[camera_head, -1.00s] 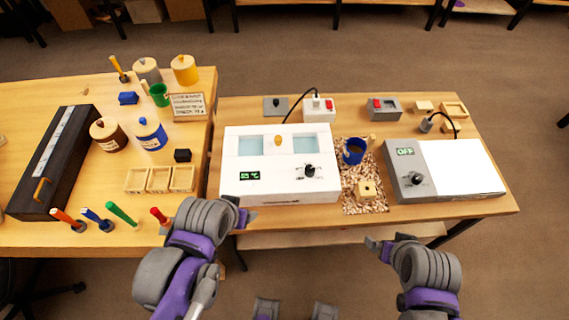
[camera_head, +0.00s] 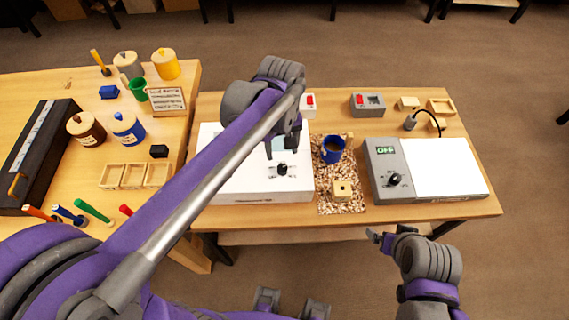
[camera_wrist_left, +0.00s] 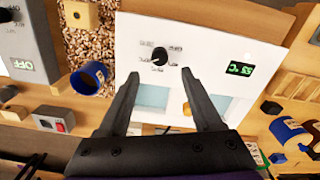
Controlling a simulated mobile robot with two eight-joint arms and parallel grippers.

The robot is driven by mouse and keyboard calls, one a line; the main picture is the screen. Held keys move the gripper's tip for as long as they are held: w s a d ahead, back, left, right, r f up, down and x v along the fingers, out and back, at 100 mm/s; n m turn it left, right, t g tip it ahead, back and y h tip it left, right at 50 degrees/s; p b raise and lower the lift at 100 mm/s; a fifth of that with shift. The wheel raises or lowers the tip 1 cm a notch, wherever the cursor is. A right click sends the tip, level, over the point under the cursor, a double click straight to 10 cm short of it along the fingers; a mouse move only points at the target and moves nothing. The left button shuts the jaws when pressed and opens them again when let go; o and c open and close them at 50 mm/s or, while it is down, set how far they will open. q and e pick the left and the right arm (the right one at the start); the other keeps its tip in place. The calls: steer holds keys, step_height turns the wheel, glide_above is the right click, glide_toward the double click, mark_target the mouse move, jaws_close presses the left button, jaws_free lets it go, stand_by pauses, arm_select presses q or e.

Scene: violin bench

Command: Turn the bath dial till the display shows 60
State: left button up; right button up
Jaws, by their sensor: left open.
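The white bath (camera_head: 250,190) stands on the bench with its front panel toward me; my left arm covers part of it. Its black dial (camera_head: 282,169) shows just below my left gripper (camera_head: 283,148). In the left wrist view the dial (camera_wrist_left: 159,57) appears between and just beyond the two open fingertips (camera_wrist_left: 160,72), with nothing held. The bath's green display (camera_wrist_left: 240,70) is lit there, upside down; it seems to read in the fifties °C, but the last digit is unclear. My arm hides the display in the head view. My right gripper (camera_head: 376,238) hangs before the bench; its jaws are unclear.
A hotplate-like box (camera_head: 425,168) with an OFF display stands at the right. A blue mug (camera_head: 332,149) and a small wooden block (camera_head: 343,189) stand on a pebbled patch beside the bath. A grey box with a red switch (camera_head: 367,104) is behind.

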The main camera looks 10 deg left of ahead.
mark_target(283, 167)
arm_select(q)
step_height(283, 167, down, 8)
steer(key=shift+f+b, duration=0.1)
steer(key=shift+b, duration=0.2)
jaws_close()
stand_by(0.3)
